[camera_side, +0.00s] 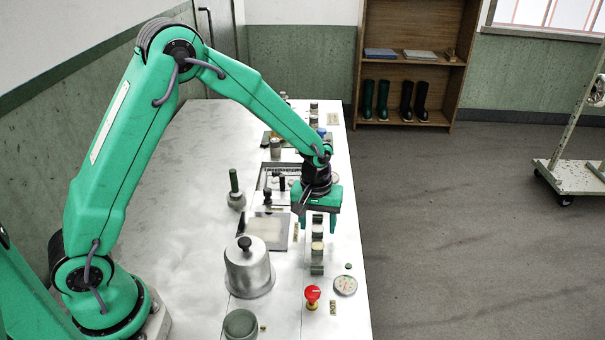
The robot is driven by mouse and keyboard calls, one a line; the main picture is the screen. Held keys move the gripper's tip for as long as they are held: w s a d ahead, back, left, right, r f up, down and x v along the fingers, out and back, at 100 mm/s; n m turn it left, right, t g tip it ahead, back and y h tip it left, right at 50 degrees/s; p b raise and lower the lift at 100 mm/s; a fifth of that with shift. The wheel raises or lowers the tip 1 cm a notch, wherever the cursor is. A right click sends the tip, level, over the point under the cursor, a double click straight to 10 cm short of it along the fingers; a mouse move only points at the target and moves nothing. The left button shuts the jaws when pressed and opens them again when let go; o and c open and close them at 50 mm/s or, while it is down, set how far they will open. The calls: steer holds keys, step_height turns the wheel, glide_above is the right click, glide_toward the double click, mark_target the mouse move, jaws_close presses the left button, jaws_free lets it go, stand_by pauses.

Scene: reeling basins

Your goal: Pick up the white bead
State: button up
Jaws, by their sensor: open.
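My gripper (317,224) is green with a black wrist. It points down over the right part of the white table (180,200), with its two fingers apart. Small dark-topped blocks or cylinders (317,246) stand in a row just below and between the fingers in the picture. I cannot make out a white bead in this view. It may be too small to tell or hidden behind my gripper or other items. I see nothing held between the fingers.
A metal lidded pot (249,272), a red knob (312,295), a round dial (345,285) and a grey-green bowl (240,325) stand nearer the camera. The table's left side is clear.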

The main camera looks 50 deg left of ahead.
mark_target(319, 226)
jaws_close()
steer(key=shift+r, duration=0.15)
stand_by(0.4)
steer(key=shift+r, duration=0.5)
step_height(319, 226, up, 3)
steer(key=shift+d+r, duration=0.15)
steer(key=s+d+r, duration=0.6)
steer(key=s+d, duration=0.1)
steer(key=d, duration=0.2)
steer(key=shift+s+r, duration=0.15)
steer(key=shift+r, duration=0.1)
steer(key=shift+a, duration=0.1)
